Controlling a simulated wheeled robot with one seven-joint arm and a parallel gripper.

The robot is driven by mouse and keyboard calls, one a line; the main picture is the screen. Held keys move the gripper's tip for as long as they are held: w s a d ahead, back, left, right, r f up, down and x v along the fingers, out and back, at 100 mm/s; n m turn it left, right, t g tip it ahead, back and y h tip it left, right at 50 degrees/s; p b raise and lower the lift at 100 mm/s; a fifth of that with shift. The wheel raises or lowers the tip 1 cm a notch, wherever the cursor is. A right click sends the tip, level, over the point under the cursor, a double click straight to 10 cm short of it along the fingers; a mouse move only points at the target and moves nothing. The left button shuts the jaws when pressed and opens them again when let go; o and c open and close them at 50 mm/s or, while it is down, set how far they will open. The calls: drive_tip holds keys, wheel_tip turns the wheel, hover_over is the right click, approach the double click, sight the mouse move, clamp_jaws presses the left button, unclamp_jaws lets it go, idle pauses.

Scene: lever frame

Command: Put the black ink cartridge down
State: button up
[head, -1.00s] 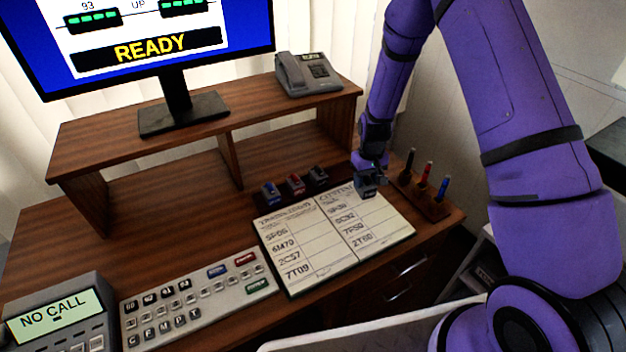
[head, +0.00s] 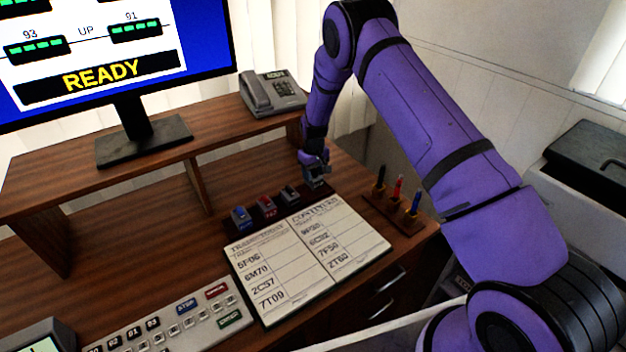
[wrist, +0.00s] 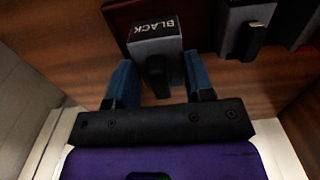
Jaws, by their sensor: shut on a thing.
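The black ink cartridge (wrist: 155,45), a grey block with a black end lettered BLACK and a dark grip tab, sits between the two blue fingers of my gripper (wrist: 161,78) in the wrist view. My gripper is shut on it. In the head view my gripper (head: 315,174) is at the far right end of a dark cartridge rack (wrist: 116,22), beyond the three other cartridges. In the wrist view the held cartridge overlaps the rack; I cannot tell whether it rests on it. In the head view my fingers largely hide it.
Blue (head: 240,215), red (head: 265,205) and dark (head: 290,194) cartridges stand in a row left of my gripper. An open log book (head: 305,255) lies in front. A pen holder (head: 395,208) is to the right. The raised shelf (head: 200,140) with a phone (head: 272,93) is behind.

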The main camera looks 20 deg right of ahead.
sight(313, 179)
drive_tip(key=shift+w, duration=0.2)
drive_tip(key=shift+f, duration=1.8)
drive_tip(key=o, duration=0.9)
drive_tip(key=shift+f, duration=0.1)
drive_tip(key=shift+o, duration=0.2)
